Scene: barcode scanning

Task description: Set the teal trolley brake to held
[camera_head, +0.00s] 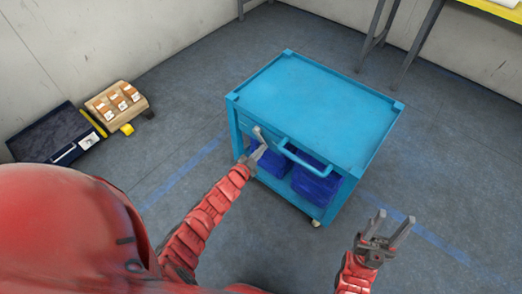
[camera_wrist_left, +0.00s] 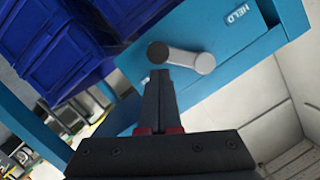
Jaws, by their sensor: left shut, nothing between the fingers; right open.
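The teal trolley (camera_head: 318,105) stands on the floor in the head view. A short grey brake lever (camera_head: 259,135) sits at its near left side, by the handle. In the left wrist view, the lever (camera_wrist_left: 182,59) has a dark round end and a lighter end, on the teal panel (camera_wrist_left: 215,45). A white "HELD" label (camera_wrist_left: 237,17) lies beyond the lighter end. My left gripper (camera_head: 257,153) is shut and empty. Its fingertips (camera_wrist_left: 160,74) are close to the dark end; I cannot tell whether they touch. My right gripper (camera_head: 393,226) is open and empty, right of the trolley.
Blue bins (camera_head: 314,180) fill the trolley's lower shelf, and a teal handle (camera_head: 305,160) sticks out in front. A dark case (camera_head: 48,135) and a box with cards (camera_head: 117,101) lie at left by the wall. A yellow-edged table (camera_head: 480,12) stands at back right.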

